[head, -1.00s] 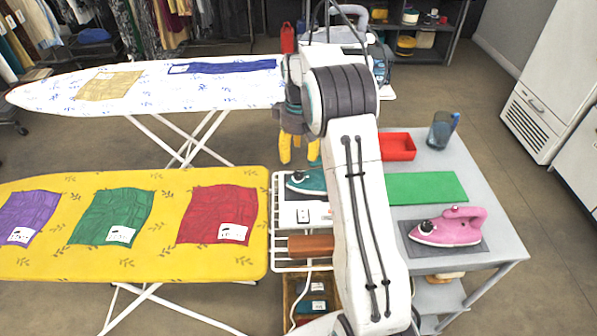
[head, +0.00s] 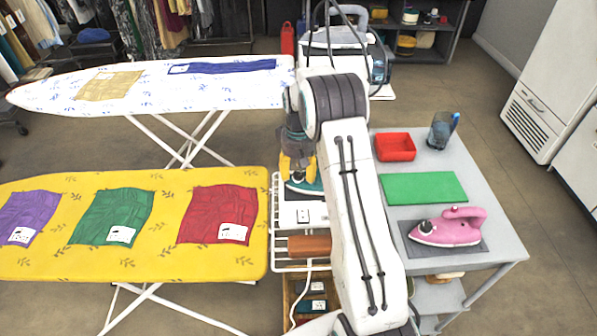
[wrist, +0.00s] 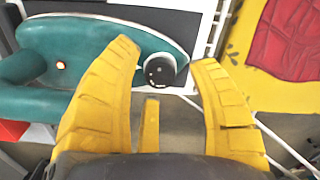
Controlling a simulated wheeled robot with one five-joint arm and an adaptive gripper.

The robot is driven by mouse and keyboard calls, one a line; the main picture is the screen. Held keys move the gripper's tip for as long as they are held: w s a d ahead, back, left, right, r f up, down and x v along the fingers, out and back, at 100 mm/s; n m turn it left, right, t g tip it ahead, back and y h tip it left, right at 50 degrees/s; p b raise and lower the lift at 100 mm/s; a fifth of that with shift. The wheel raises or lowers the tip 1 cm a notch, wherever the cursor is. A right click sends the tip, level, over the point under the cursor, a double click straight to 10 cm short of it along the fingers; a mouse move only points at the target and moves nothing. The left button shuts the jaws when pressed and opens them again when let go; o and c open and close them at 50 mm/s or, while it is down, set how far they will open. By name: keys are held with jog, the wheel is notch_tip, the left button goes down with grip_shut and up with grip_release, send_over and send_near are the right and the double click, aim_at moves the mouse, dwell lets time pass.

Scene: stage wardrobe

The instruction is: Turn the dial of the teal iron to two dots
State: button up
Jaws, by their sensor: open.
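The teal iron (wrist: 95,38) lies across the upper left of the wrist view, with a small orange light on its body. Its round black dial (wrist: 159,71) with pale marks sits near the nose, between my fingertips in the picture; I cannot read its setting. My gripper (wrist: 166,52) has its yellow fingers apart, with nothing between them that they touch. In the head view my gripper (head: 298,170) is over the teal iron (head: 306,186) on the rack at the end of the yellow board, and hides most of it.
The yellow board (head: 150,256) with purple, green and red cloths lies to the left. A wooden block (head: 308,246) is on the rack's near side.

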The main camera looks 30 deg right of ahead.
jog(key=shift+o, duration=0.2)
jog(key=shift+f, duration=0.2)
grip_shut()
dwell(0.4)
